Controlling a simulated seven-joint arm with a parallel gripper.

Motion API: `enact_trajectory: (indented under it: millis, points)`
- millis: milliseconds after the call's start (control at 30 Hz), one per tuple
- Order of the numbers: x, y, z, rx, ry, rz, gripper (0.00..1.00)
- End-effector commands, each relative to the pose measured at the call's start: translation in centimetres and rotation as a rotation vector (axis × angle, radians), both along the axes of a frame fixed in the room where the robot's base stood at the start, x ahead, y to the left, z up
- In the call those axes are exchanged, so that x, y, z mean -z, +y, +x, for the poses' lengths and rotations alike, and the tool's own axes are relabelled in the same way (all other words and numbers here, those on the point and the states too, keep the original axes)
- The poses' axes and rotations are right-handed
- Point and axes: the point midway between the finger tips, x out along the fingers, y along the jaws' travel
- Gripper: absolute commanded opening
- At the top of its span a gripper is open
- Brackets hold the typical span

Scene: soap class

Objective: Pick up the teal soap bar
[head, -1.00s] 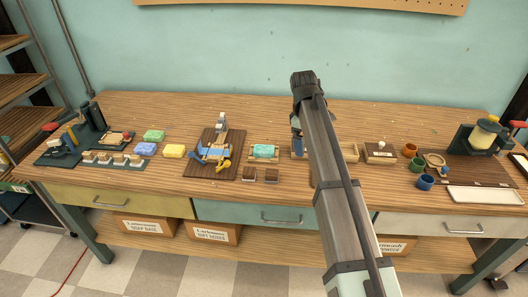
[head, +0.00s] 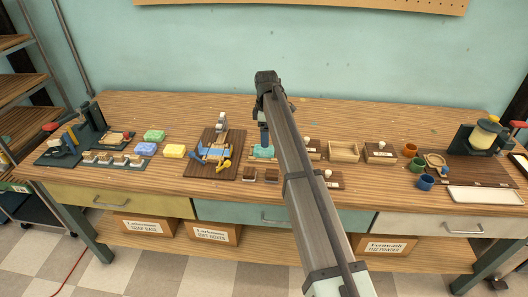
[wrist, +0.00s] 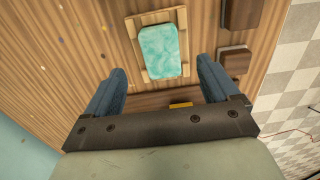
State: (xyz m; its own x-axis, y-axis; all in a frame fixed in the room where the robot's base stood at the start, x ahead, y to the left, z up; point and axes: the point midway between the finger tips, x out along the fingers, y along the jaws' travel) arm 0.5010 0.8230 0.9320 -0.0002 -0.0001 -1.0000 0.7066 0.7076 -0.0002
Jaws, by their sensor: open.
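The teal soap bar (wrist: 160,51) is a marbled block lying on a light wooden slatted rack (wrist: 144,20). In the head view the soap (head: 263,152) is partly covered by my gripper (head: 264,140) above it. In the wrist view my gripper (wrist: 159,84) is open, with its two blue fingers wide apart. The soap lies beyond the fingertips, roughly centred between them, and nothing is held. The height of the fingers above the soap is hard to tell.
Two small dark wooden blocks (head: 250,174) stand in front of the rack. A dark board with blue and yellow tools (head: 213,153) lies to the left. An open wooden box (head: 344,151) stands to the right.

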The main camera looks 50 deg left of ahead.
Motion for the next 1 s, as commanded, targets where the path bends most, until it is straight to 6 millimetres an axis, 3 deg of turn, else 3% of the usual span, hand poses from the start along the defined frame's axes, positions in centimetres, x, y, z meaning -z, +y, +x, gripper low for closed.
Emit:
enact_trajectory:
  millis: [333,633,900,1000]
  points:
    - [2.3,0.0,-0.1,0.000,0.000,0.000,0.88]
    - [6.0,0.1,-0.4,0.001,0.001,-0.001,0.88]
    - [6.4,0.2,-0.3,0.001,0.000,0.000,0.88]
    - [6.4,0.2,-0.3,0.001,0.000,0.000,0.81]
